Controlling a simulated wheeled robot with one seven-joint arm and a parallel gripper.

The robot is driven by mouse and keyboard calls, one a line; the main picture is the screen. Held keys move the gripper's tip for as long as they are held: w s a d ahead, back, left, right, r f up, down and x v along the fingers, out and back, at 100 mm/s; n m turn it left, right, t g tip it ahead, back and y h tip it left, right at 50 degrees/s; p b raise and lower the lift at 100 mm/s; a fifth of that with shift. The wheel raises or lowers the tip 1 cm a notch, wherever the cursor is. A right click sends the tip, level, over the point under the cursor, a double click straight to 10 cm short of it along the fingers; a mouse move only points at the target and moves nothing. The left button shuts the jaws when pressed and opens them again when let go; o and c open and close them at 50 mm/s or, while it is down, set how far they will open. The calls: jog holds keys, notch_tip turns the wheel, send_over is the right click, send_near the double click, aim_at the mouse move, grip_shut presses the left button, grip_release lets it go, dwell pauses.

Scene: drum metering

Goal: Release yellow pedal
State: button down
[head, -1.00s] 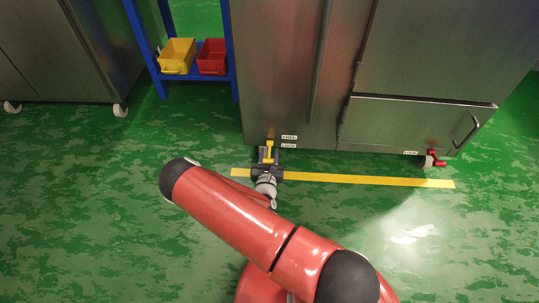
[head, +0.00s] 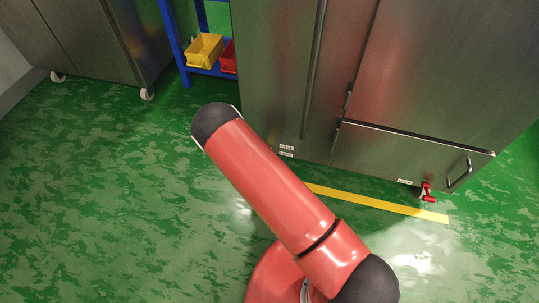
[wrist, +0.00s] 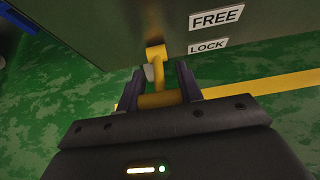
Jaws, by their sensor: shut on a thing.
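The yellow pedal (wrist: 155,54) shows in the wrist view at the foot of the steel cabinet, beside the FREE label (wrist: 216,17) and the LOCK label (wrist: 208,46). My gripper (wrist: 158,82) is shut on the yellow pedal, with one dark finger on each side of it. The pedal's yellow bar runs from the cabinet side back between the fingers.
The steel cabinet (head: 290,60) stands ahead, with a red pedal (head: 427,192) at its lower right. A yellow floor line (head: 375,202) runs along its front. A blue rack holds a yellow bin (head: 204,50) and a red bin (head: 229,58). Green floor at left is clear.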

jog(key=shift+r+g, duration=0.1)
jog(key=shift+g, duration=0.3)
jog(key=c, duration=0.9)
grip_release()
jog(key=p+v, duration=0.1)
jog(key=v, duration=0.6)
jog(key=shift+s+r, duration=0.25)
jog(key=shift+s, duration=0.05)
